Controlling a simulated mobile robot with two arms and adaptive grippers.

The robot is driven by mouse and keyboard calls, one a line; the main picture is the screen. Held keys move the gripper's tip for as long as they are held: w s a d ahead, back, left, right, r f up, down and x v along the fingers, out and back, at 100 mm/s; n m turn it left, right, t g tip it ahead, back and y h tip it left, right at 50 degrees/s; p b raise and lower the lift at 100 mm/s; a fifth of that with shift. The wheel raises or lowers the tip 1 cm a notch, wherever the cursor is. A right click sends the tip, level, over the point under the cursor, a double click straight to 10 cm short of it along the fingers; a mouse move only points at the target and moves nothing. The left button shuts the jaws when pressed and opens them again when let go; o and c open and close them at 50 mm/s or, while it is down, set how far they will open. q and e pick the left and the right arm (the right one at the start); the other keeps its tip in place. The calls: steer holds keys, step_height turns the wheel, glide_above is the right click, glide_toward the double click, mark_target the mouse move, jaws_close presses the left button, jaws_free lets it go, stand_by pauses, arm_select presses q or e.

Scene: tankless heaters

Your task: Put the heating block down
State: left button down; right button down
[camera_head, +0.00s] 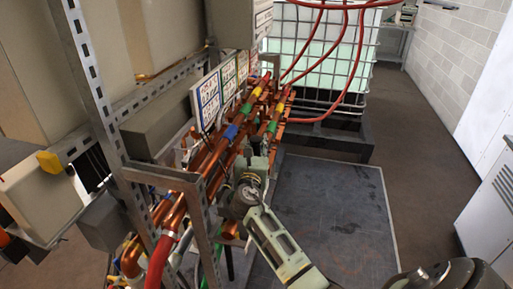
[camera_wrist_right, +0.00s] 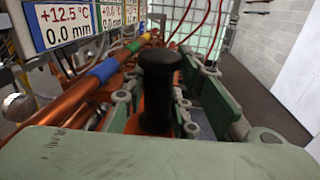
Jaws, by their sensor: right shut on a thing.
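My right gripper (camera_head: 257,165) reaches in from the lower right to the side of the copper pipes, above the dark platform. In the right wrist view a black upright cylinder (camera_wrist_right: 160,85) stands between the green fingers of the gripper, which is shut on it. I take it to be the heating block. In the head view the gripper and arm largely hide it. I cannot tell whether its underside touches anything. My left gripper is not in view.
Copper pipes (camera_head: 215,155) with coloured bands run along the metal frame (camera_head: 205,225) close by on the left. Display panels (camera_head: 209,100) stand behind them. Red hoses (camera_head: 330,50) hang before a white caged tank (camera_head: 318,45). The dark platform (camera_head: 335,205) on the right is bare.

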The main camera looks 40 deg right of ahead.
steer(key=c, duration=1.9)
jaws_free()
steer(key=shift+f, duration=0.1)
steer(key=o, duration=0.5)
steer(key=shift+b+v, duration=0.8)
steer(key=shift+v, duration=5.3)
